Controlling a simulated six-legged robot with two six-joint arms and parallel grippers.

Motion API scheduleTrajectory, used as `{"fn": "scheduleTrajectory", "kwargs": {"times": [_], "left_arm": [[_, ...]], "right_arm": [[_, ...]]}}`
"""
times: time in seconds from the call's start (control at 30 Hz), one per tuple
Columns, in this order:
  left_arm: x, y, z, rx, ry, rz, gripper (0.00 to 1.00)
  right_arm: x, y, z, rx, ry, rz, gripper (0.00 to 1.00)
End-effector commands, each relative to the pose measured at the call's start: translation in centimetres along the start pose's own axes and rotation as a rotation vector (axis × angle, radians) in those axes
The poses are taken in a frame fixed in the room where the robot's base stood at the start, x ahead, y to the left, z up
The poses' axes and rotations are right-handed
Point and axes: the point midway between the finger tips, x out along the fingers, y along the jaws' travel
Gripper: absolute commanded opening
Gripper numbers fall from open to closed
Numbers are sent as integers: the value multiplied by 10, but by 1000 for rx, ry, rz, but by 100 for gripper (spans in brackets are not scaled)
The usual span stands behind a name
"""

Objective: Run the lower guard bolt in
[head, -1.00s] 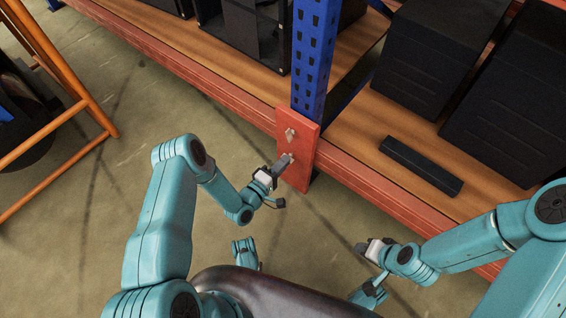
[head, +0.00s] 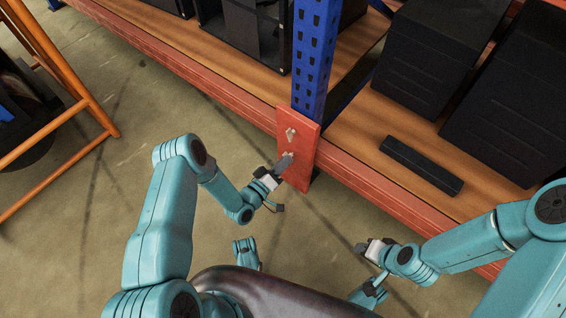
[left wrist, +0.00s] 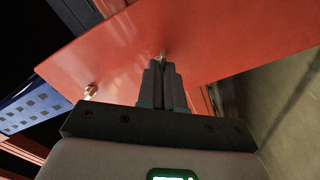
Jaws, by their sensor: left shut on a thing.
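The red guard plate (head: 300,172) stands upright at the foot of the blue rack post. Its upper bolt (head: 291,134) sticks out bare; it also shows in the left wrist view (left wrist: 90,91). My left gripper (head: 285,162) is at the lower part of the plate, shut on the lower guard bolt (left wrist: 163,54). In the left wrist view the fingers hide most of that bolt, and only a small tip shows against the plate. My right gripper (head: 363,248) is apart from the plate, low at the right; whether its jaws are open is too small to tell.
The blue post (head: 312,60) rises behind the plate. A red-orange beam (head: 380,190) edges the wooden shelf, which bears black boxes (head: 430,50) and a black bar (head: 420,165). An orange frame (head: 60,120) stands at left. The floor between is clear.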

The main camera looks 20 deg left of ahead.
Motion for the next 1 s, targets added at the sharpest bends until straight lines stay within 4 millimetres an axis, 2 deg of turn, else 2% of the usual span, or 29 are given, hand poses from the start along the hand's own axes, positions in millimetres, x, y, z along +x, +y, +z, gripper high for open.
{"fn": "scheduleTrajectory", "kwargs": {"times": [1.0], "left_arm": [[-2, -1, 2, 957, -5, -3, 0]], "right_arm": [[-5, -2, 2, 2, -11, 0, 43]]}}
